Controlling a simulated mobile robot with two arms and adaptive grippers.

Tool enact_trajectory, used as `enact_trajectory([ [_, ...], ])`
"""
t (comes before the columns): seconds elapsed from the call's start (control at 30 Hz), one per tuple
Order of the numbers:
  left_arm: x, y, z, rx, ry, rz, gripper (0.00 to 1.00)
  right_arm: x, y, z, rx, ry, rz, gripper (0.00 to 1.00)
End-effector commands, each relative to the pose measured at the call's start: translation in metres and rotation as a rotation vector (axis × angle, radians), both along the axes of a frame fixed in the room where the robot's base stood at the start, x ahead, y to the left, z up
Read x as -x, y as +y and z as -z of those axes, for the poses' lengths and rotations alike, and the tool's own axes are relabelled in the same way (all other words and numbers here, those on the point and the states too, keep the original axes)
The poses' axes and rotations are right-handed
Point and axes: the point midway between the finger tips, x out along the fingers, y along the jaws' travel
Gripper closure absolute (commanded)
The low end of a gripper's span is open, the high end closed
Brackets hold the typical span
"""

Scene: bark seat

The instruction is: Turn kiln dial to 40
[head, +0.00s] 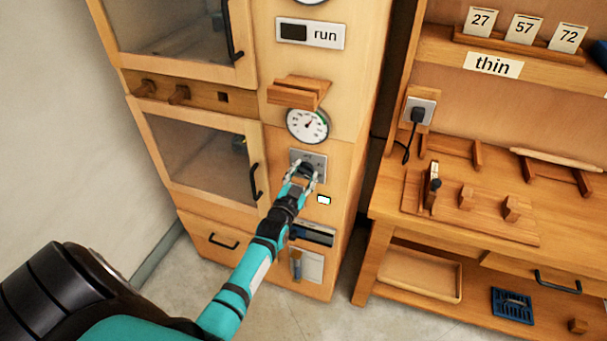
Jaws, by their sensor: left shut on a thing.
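The kiln (345,110) is a tall light-wood cabinet in the middle of the head view. A round white gauge (307,125) with a dark needle and a green arc sits on its front panel. Below the gauge is a grey plate (296,155) with a dark dial (307,169) on it. My left gripper (305,175) is at this plate, its fingers around the dial and shut on it. The fingers hide most of the dial, and I cannot read its setting. My right gripper is not in view.
A wooden shelf (288,92) juts out above the gauge. Two glass doors with black handles (256,182) are left of the panel. A workbench (400,205) with wooden jigs stands right of the kiln. Bare floor (235,300) shows in front.

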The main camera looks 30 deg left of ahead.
Motion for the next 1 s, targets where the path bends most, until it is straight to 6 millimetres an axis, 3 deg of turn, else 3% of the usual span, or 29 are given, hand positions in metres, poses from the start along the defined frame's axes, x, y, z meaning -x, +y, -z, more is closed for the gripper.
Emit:
enact_trajectory([
  [0.6, 0.0003, -0.0002, 0.0008, 0.544, -0.129, 0.001, 0.91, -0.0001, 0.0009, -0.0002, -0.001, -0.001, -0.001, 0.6],
  [1.0, 0.0004, -0.0003, 0.0009, 0.799, -0.191, 0.0, 0.91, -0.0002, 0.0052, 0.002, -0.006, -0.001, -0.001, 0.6],
])
